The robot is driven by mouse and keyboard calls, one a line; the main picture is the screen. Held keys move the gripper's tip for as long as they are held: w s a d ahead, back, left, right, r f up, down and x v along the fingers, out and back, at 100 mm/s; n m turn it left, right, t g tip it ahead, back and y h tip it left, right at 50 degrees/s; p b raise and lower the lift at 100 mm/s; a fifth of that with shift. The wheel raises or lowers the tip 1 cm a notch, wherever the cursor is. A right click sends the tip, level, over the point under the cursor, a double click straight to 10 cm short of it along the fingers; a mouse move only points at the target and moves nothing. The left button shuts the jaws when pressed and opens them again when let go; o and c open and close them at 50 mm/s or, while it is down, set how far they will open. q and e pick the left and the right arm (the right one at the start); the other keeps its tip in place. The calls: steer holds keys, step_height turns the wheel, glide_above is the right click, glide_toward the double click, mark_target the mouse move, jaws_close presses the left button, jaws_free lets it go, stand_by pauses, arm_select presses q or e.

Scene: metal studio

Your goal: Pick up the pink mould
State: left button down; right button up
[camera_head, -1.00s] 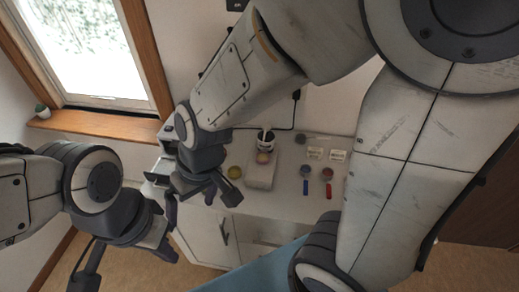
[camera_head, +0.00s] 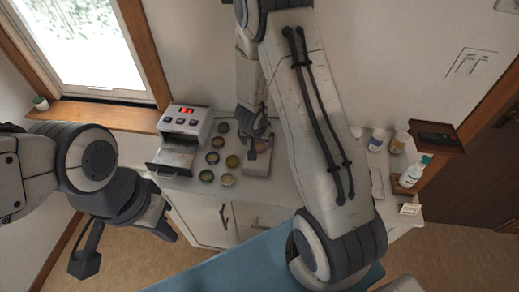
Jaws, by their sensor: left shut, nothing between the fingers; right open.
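A small round brownish-pink piece (camera_head: 261,146), perhaps the pink mould, sits on a pale block (camera_head: 257,162) on the counter. Its exact colour and shape are hard to make out. My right gripper (camera_head: 256,134) is open, close above and behind that piece, and partly covers it. I cannot tell whether they touch. My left gripper (camera_head: 168,233) is shut and empty, low at the left in front of the cabinet, well away from the block.
Several small round pots (camera_head: 232,161) stand left of the block, beside a grey oven-like device (camera_head: 184,137) with its tray out. Bottles (camera_head: 377,140) and a pump bottle (camera_head: 411,174) stand at the right. My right arm hides the counter's middle.

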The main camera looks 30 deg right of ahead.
mark_target(259, 148)
steer(key=b+x, duration=0.1)
steer(key=x, duration=0.4)
steer(key=shift+w+d, duration=0.15)
steer(key=shift+w, duration=0.1)
steer(key=c, duration=1.5)
steer(key=shift+r, duration=0.1)
